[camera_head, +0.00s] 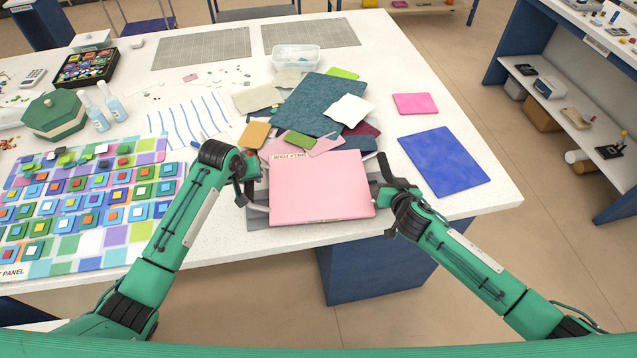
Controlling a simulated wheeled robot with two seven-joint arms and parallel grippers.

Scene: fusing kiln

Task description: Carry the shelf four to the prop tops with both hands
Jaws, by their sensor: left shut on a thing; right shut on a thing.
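Shelf four (320,190) is a flat pink slab with a small label along its far left edge. It is at the front edge of the white table. My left gripper (252,193) is at its left edge and shut on it. My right gripper (384,190) is at its right edge and shut on it. Grey pieces show beneath and beside the slab; whether it touches them I cannot tell. No props or prop tops can be made out in this view.
A pile of coloured sheets (310,103) lies just behind the slab. A blue sheet (443,161) lies to the right. A colourful tiled panel (90,205) covers the table's left. Bare white table (440,75) shows at the back right. Open floor (530,250) lies beyond the right edge.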

